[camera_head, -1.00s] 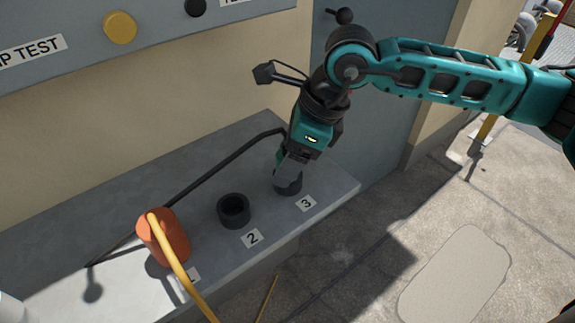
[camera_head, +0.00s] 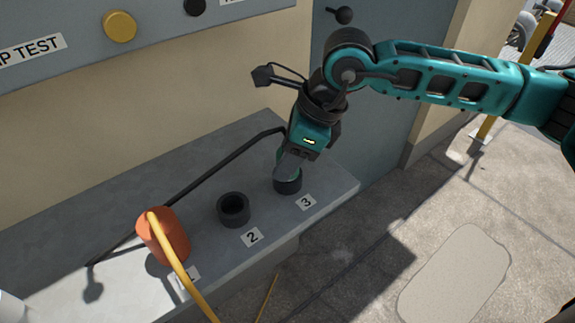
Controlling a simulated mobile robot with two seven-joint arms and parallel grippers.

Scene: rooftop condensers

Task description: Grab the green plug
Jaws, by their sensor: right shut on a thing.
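My right gripper (camera_head: 289,172) points down at the black socket (camera_head: 287,186) by label 3 on the grey ledge. It is shut on the green plug (camera_head: 280,156), of which only a sliver of green shows beside the grey finger. The rest of the plug is hidden by the gripper, so I cannot tell how deep it sits in the socket. My left gripper is not in view.
An open, empty black socket (camera_head: 234,209) stands by label 2. An orange plug (camera_head: 164,236) with a yellow cable stands by label 1. A wall panel with a yellow button (camera_head: 120,27) is above.

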